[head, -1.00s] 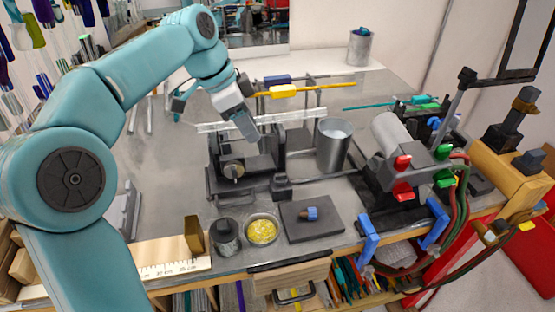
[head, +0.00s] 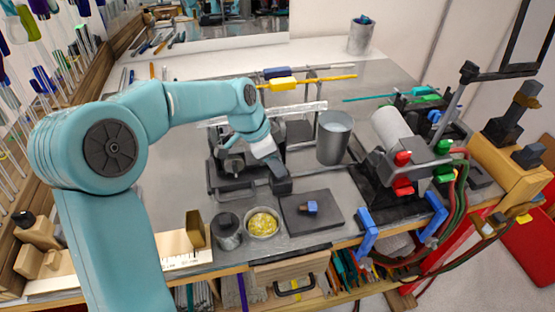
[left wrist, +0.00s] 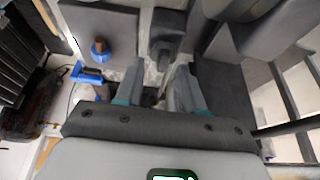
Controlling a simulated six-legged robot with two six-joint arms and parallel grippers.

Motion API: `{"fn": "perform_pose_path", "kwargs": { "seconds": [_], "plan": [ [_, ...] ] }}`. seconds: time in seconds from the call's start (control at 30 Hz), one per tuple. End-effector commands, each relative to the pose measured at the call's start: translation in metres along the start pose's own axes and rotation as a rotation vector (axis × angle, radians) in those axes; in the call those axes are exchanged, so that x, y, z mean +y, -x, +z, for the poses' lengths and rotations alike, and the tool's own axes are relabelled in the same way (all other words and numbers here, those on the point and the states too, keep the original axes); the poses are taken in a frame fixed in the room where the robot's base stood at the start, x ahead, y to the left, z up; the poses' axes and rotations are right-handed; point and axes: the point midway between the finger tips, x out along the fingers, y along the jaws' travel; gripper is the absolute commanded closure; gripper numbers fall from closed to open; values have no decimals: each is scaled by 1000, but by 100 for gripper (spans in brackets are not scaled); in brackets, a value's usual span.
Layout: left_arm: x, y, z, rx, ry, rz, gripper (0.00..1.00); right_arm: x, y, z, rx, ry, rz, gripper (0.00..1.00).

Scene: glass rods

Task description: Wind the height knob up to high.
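A dark metal fixture (head: 214,178) stands on the bench, with a small round metal knob face (head: 234,166) on its front. I cannot tell for sure that this is the height knob, and I see no legible high mark. My left gripper (left wrist: 158,80) is open, its two grey fingers apart. In the head view its pale wrist hangs over the right side of the fixture. My right gripper is not in view.
A dark plate (head: 325,222) with a blue-tipped piece (head: 312,207), a yellow-filled dish (head: 262,223) and a dark jar (head: 227,230) stand in front. A metal cup (head: 334,138) stands right of the gripper. Yellow (head: 320,82) and teal rods lie behind.

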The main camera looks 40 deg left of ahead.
Motion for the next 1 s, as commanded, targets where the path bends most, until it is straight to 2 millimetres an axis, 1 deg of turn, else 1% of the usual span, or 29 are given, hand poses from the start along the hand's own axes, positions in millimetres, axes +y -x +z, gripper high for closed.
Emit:
{"fn": "perform_pose_path", "kwargs": {
  "seconds": [0.1,0.17,0.4,0.43,0.47,0.5,0.53,0.57,0.83,1.0],
  "plan": [
    [-1,-10,0,0,0,0,62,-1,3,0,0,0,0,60],
    [-2,-12,0,0,0,-1,62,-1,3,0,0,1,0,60],
    [-2,-13,0,1,0,-1,62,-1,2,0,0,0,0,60],
    [-2,-13,0,1,0,-1,65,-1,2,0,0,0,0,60],
    [-2,-13,0,1,0,-1,75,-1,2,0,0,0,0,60],
    [-2,-13,0,1,0,-1,88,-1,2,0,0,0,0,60],
    [-2,-13,0,0,1,-1,98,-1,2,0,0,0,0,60],
    [-2,-13,0,0,0,-1,100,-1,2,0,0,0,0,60],
    [-2,-14,1,-1,9,-4,100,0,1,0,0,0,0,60],
    [-1,-15,1,-1,54,-22,100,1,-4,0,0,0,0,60]
  ]
}}
